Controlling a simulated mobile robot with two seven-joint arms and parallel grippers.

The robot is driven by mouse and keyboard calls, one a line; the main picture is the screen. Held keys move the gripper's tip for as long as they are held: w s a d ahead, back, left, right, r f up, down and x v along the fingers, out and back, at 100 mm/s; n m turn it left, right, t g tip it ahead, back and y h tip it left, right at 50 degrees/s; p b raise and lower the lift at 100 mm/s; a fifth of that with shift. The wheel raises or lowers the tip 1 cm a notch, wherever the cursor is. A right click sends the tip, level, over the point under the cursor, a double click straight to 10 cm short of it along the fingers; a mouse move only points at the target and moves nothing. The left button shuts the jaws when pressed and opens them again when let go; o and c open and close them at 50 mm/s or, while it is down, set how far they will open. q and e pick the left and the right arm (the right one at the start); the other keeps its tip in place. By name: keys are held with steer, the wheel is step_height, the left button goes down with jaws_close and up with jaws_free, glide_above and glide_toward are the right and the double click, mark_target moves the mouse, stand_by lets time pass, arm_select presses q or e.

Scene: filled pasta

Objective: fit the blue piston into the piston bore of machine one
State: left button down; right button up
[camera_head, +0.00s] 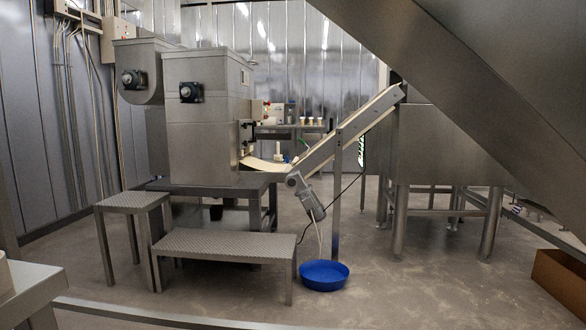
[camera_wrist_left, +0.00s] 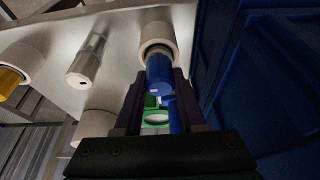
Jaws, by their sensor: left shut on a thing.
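In the left wrist view the blue piston (camera_wrist_left: 159,72) is a short blue cylinder. Its far end sits in or against a white round sleeve (camera_wrist_left: 158,38) at the edge of a pale metal surface. My left gripper (camera_wrist_left: 156,88) is shut on the blue piston, one dark finger on each side. Neither gripper shows in the head view, and my right gripper is in no view. In the head view a grey boxy machine (camera_head: 205,115) stands on a dark stand. I cannot tell which machine is number one, and I cannot make out a piston bore.
A yellow piece (camera_wrist_left: 10,80) in a white sleeve and a metal-and-white cylinder (camera_wrist_left: 86,62) are left of the blue piston. Dark blue panels (camera_wrist_left: 265,75) stand close on the right. A step platform (camera_head: 225,244) fronts the machines.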

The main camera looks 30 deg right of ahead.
arm_select(q)
steer(key=shift+r, duration=0.1)
steer(key=shift+r+p, duration=3.55)
steer(key=shift+r, duration=0.25)
